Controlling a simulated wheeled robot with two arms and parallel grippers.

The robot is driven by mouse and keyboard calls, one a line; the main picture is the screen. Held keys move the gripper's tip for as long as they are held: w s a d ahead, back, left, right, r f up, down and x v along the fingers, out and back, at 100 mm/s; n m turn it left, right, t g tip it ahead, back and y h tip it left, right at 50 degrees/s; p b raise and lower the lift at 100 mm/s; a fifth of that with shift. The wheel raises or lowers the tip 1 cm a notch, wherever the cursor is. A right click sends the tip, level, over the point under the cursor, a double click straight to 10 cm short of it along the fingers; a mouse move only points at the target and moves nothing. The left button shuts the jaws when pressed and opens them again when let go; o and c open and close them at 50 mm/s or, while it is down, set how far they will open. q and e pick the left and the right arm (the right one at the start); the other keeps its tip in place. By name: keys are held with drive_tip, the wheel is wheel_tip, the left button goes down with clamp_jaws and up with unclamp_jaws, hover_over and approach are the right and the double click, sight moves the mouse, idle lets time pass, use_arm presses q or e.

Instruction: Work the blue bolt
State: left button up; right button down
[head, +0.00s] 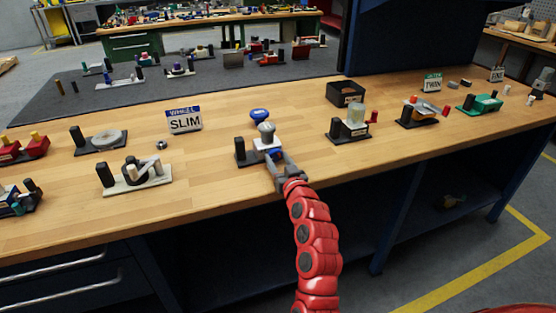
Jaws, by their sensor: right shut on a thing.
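The blue bolt device stands on the wooden bench at the picture's centre, on a dark base with a black post at its left. It has a blue top knob (259,114), a pale rounded part below it and a blue-and-white part (267,145) low at the front. My right gripper (276,158) reaches in from the front at the end of a red arm. Its grey jaws are shut on the low front part of the blue bolt device. The jaws hide part of the contact. My left gripper is not in view.
A "SLIM" sign (185,121) and a grey lever device (135,175) stand to the left. A device with a clear block (356,117) and a black open box (346,93) stand to the right. Bare wood (225,190) lies along the front edge.

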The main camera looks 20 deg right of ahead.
drive_tip(key=shift+m, duration=0.9)
drive_tip(key=shift+c, duration=1.2)
unclamp_jaws()
drive_tip(key=shift+s, duration=0.1)
drive_tip(key=s+p, duration=0.3)
drive_tip(key=s, duration=1.4)
drive_tip(key=shift+s+d+p, duration=0.15)
drive_tip(key=shift+d+p, duration=0.1)
drive_tip(key=shift+p, duration=0.05)
